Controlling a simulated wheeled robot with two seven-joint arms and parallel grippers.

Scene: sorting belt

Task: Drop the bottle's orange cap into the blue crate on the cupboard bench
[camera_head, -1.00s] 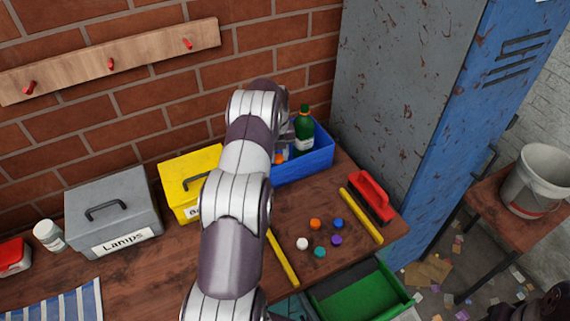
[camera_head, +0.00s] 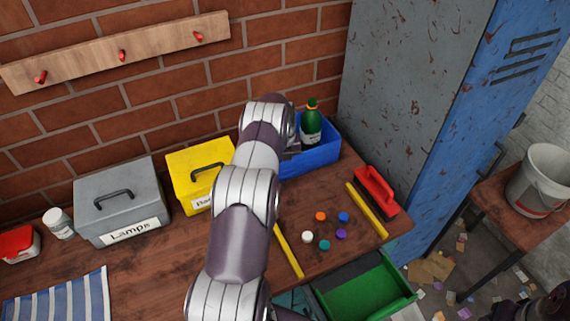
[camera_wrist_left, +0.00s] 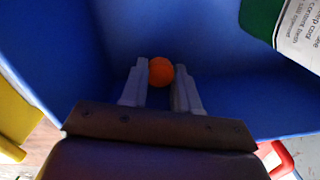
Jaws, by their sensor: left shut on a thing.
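The blue crate (camera_head: 318,160) stands at the back of the bench against the brick wall. A green bottle (camera_head: 311,128) with a pale label stands upright in it; part of it also shows at the top right of the left wrist view (camera_wrist_left: 262,18). My left arm reaches over the bench to the crate and hides its left part. In the left wrist view my left gripper (camera_wrist_left: 160,80) is inside the crate, shut on an orange cap (camera_wrist_left: 161,71) at its fingertips. A second orange cap (camera_head: 320,216) lies on the bench.
Several loose caps, such as a white one (camera_head: 307,237), lie between two yellow strips (camera_head: 367,210). A red brush (camera_head: 376,192) is right of them. A yellow box (camera_head: 190,178) and a grey Lamps box (camera_head: 118,205) stand left of the crate. A green drawer (camera_head: 365,290) is open below.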

